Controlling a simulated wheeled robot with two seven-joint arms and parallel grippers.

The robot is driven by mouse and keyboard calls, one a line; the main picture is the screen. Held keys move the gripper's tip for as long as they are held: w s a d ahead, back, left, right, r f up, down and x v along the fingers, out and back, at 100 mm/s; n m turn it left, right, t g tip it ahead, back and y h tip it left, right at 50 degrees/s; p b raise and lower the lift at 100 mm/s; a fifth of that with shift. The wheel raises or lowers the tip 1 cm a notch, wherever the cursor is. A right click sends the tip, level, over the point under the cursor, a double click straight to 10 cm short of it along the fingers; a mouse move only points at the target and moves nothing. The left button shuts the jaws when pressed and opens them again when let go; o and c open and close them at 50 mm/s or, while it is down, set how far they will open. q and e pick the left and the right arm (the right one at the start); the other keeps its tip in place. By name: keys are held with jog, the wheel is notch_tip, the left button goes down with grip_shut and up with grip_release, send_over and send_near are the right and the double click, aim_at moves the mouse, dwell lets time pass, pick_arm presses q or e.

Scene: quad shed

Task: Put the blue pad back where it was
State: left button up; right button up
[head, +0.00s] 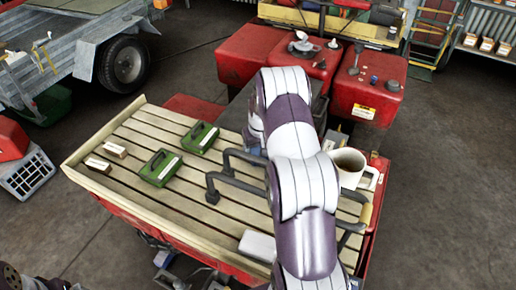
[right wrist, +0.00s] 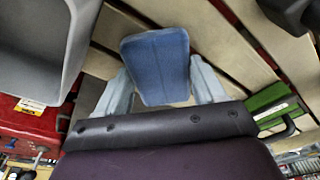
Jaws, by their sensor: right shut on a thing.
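In the right wrist view the blue pad (right wrist: 157,65) sits between the two pale fingers of my right gripper (right wrist: 160,88), which is shut on it. Wooden slats show behind the pad. In the head view my white and purple right arm reaches over the slatted wooden deck (head: 150,208) and hides most of the gripper. A small bluish patch shows by the arm's left side; I cannot tell if it is the pad. Whether the pad touches the slats is unclear.
Dark bent rails (head: 235,183) rise near the middle.

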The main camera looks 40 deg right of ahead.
jog(key=shift+f, duration=0.1)
jog(key=o, duration=1)
jog(key=shift+r, duration=0.55)
notch_tip(320, 180, up, 11)
jog(key=s+b, duration=0.1)
jog(key=shift+s+a, duration=0.3)
jog(key=shift+s, duration=0.1)
